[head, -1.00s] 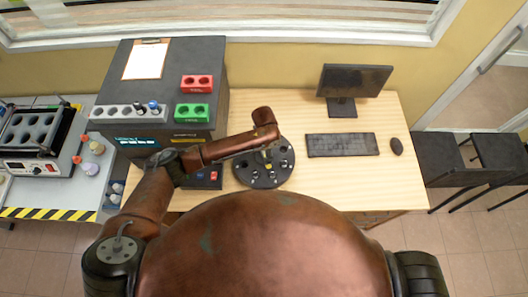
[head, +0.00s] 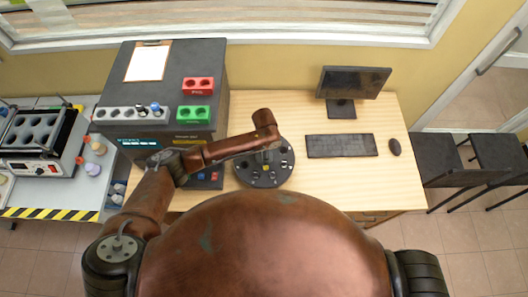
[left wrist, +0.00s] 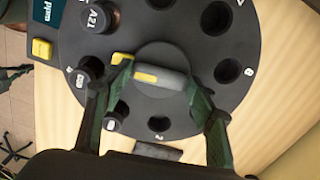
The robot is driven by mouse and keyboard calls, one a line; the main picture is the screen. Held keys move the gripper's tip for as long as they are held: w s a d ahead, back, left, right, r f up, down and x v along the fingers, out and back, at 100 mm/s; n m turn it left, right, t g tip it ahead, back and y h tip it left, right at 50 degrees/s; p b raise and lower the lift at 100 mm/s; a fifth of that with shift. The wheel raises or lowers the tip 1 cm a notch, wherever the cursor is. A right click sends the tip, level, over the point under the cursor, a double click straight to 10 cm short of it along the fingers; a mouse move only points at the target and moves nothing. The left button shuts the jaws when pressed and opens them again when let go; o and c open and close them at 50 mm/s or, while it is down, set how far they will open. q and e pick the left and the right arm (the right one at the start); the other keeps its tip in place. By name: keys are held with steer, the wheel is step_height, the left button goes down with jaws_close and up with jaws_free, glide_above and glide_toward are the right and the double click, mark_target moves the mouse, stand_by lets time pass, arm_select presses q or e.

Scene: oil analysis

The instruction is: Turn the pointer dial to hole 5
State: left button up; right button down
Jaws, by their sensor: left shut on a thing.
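The round black dial plate (head: 243,179) with a ring of holes sits on the wooden table, under my left forearm. It fills much of the left wrist view (left wrist: 195,28). The pointer (left wrist: 160,76) is a grey bar with a yellow mark on the plate's hub. My left gripper (left wrist: 158,88) is shut on the pointer, with one green finger at each end side of it. Several holes are empty. Some printed hole numbers show, but the 5 is not clearly readable. My right gripper is out of view.
A dark analyser box (head: 195,60) with red and green racks stands left of the dial. A keyboard (head: 341,145), monitor (head: 353,82) and mouse (head: 395,147) are to the right. The wooden table (head: 330,185) is bare in front of the keyboard.

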arm_select(q)
steer(key=m+p, duration=0.1)
steer(key=m, duration=0.1)
steer(key=shift+r+m, duration=0.1)
steer(key=shift+m, duration=1.8)
steer(key=o, duration=1.2)
steer(key=shift+c, duration=0.2)
step_height(320, 180, up, 12)
